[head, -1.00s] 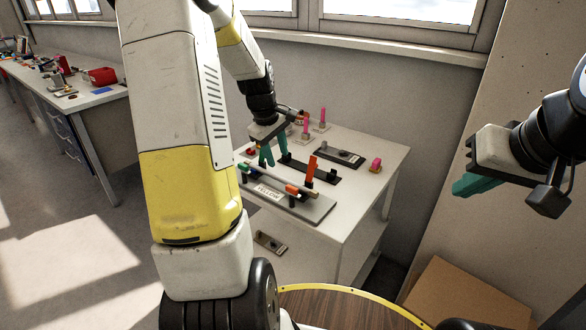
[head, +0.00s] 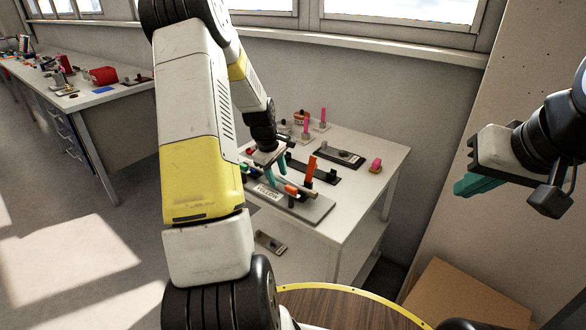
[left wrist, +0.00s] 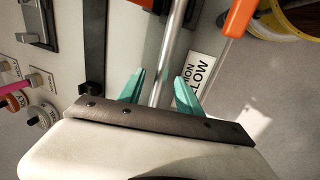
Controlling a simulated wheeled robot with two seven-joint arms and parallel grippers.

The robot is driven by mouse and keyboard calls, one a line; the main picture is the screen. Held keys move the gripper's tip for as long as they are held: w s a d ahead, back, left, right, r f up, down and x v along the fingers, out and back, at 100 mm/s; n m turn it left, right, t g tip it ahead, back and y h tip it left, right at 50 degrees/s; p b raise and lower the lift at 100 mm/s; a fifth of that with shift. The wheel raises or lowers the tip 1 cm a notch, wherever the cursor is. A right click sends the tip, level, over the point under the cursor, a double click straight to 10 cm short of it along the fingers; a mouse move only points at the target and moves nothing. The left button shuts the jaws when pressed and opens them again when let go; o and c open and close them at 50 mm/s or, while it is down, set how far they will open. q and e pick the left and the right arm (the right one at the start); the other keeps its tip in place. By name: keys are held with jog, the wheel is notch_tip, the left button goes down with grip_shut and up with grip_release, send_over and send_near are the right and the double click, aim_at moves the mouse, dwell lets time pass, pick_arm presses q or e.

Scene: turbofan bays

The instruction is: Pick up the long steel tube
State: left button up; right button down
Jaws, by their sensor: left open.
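The long steel tube (left wrist: 172,50) is a bright, thin round bar. In the left wrist view it runs from the top edge down between my left gripper's fingers. In the head view it lies along a grey fixture plate (head: 318,211) marked with a YELLOW label, partly hidden by the gripper. My left gripper (head: 277,169) is open, its teal fingers one on each side of the tube; it also shows in the left wrist view (left wrist: 163,74). Contact cannot be made out. My right gripper (head: 474,186) is at the right, away from the table; its finger gap is unclear.
The white table (head: 361,190) also bears a black fixture (head: 338,158), an upright orange post (head: 310,171), pink pegs (head: 323,117) and a pink-topped part (head: 376,165). Another workbench (head: 110,94) stands at the left. A wall panel rises at the right.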

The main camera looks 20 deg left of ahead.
aim_at(277, 177)
pick_arm(q)
jog(key=shift+c, duration=0.4)
grip_shut()
jog(key=shift+r, duration=0.1)
notch_tip(277, 177, up, 10)
